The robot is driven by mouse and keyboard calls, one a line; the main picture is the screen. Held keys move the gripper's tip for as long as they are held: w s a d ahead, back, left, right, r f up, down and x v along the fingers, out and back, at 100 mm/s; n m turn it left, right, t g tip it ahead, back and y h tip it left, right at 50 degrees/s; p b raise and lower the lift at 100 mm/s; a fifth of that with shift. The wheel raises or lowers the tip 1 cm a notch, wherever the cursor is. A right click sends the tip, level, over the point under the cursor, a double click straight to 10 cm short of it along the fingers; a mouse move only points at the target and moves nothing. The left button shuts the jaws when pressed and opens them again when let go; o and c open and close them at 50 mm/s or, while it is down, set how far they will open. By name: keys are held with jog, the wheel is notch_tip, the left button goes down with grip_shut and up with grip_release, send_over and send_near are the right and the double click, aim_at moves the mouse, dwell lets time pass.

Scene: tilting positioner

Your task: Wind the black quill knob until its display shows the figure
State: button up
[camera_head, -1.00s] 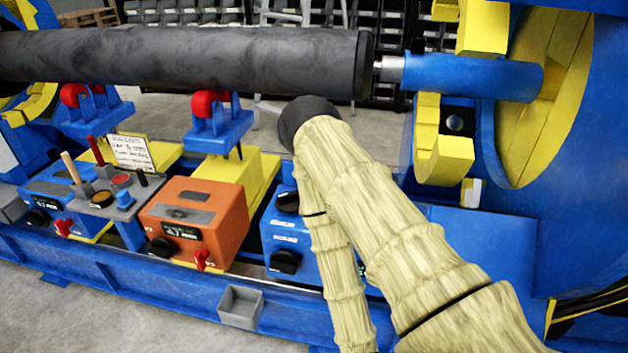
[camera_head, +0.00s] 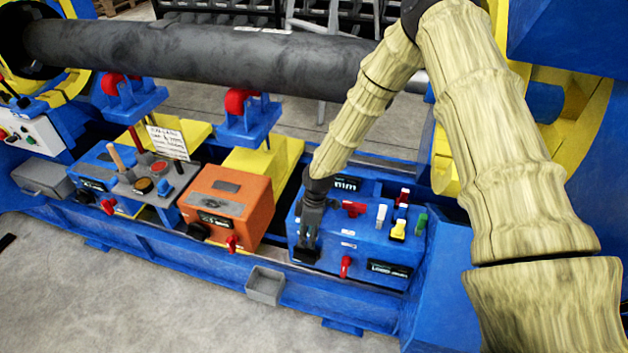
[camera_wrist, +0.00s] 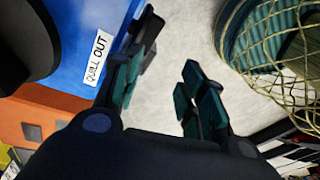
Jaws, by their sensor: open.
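The blue control box (camera_head: 355,235) stands at the right of the row in the head view. My gripper (camera_head: 306,240) points down over its left end, with its fingers at a black knob (camera_head: 303,256) on the front left. I cannot tell whether they touch it. In the wrist view my gripper (camera_wrist: 164,92) is open, with bare floor between its teal-padded fingers. A "QUILL OUT" label (camera_wrist: 97,58) on blue shows left of the fingers, beside a large, cropped dark round part (camera_wrist: 25,40). A dark display (camera_head: 346,183) ending in "mm" is partly hidden by my arm; its figure is not readable.
The blue box also carries a red switch (camera_head: 353,208), other coloured levers and a lower display (camera_head: 390,268). An orange box (camera_head: 227,205) stands close on its left. A black pipe (camera_head: 200,52) runs behind. A small grey bin (camera_head: 265,285) hangs in front.

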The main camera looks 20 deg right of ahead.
jog(key=w+d+r+n+h+p, duration=0.2)
jog(key=w+d+r+n, duration=0.3)
jog(key=w+r, duration=0.8)
jog(key=shift+m+t, duration=0.4)
jog(key=f+b, duration=0.2)
jog(key=f, duration=0.1)
jog(key=f+b, duration=0.2)
jog(key=f, duration=0.1)
jog(key=d+f+b, duration=0.1)
jog(key=f+b, duration=0.1)
jog(key=f, duration=0.1)
jog(key=shift+s+d+f+b, duration=0.1)
jog(key=shift+s+f+b, duration=0.15)
jog(key=shift+s+b, duration=0.05)
jog(key=shift+c, duration=0.2)
grip_shut()
